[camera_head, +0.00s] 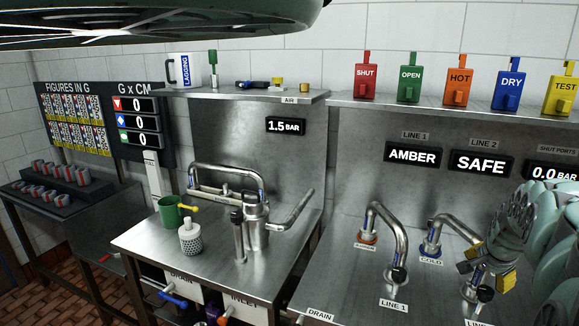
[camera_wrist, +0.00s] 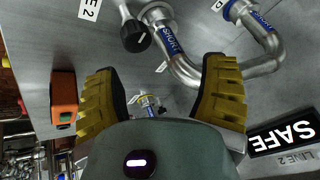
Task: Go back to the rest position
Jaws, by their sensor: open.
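My gripper (camera_head: 486,266) is at the right of the head view, above the right-hand steel bench, near the Line 2 pipe. In the wrist view my gripper (camera_wrist: 165,95) shows its two yellow ridged fingers spread apart, with nothing held between them. Bent steel pipes with blue labels and a black knob (camera_wrist: 135,37) lie beyond the fingers. An orange block (camera_wrist: 63,100) stands to the left of the left finger. The fingers look apart from all of these.
The Line 1 pipe (camera_head: 392,232) and the Line 2 pipe (camera_head: 452,226) rise from the right bench. Coloured tags, including SHUT (camera_head: 365,80), line the shelf above.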

